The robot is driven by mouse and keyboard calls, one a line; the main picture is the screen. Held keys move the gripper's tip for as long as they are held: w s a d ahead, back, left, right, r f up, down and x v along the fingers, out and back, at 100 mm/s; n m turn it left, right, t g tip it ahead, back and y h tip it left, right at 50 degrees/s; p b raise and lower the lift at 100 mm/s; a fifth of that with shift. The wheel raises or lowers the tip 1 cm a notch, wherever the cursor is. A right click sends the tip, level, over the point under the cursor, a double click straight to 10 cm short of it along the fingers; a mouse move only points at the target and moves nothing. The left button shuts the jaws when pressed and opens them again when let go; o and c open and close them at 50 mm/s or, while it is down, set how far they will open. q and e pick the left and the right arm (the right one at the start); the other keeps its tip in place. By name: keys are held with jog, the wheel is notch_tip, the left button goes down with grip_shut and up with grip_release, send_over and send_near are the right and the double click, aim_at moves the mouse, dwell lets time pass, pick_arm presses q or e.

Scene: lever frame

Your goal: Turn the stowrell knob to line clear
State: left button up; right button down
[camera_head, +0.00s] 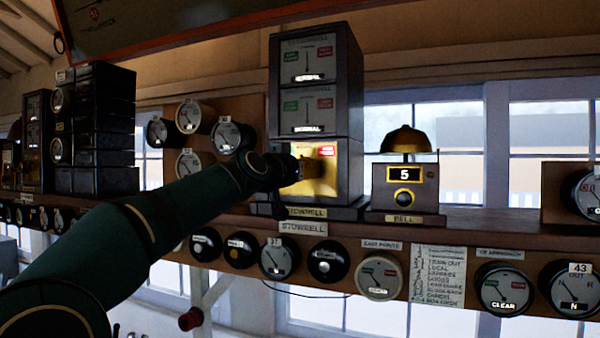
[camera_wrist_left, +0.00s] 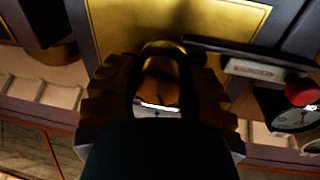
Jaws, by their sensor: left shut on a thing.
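The Stowrell instrument is a tall dark case (camera_head: 352,80) on the shelf, with two dials marked "NORMAL" above a yellow-lit lower panel (camera_head: 325,180). A "STOWRELL" plate sits at its foot. My left gripper (camera_head: 302,168) is at the lower panel and covers part of it, including the knob. In the left wrist view, my left gripper (camera_wrist_left: 160,85) is shut on a rounded brass-coloured knob (camera_wrist_left: 162,52) in front of the yellow panel. The lower dial's pointer and the knob's setting are hidden. My right gripper is not in view.
A bell box (camera_head: 404,188) with a brass dome and the number 5 stands just right of the case. Several round dials line the shelf front below. Black stacked instruments (camera_head: 95,128) and round gauges stand to the left.

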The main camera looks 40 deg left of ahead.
pick_arm(q)
jog(key=shift+r, duration=0.1)
jog(key=shift+n, duration=2.3)
jog(key=shift+n, duration=0.3)
jog(key=o, duration=1.6)
jog(key=shift+w, duration=0.15)
jog(key=shift+o, duration=0.2)
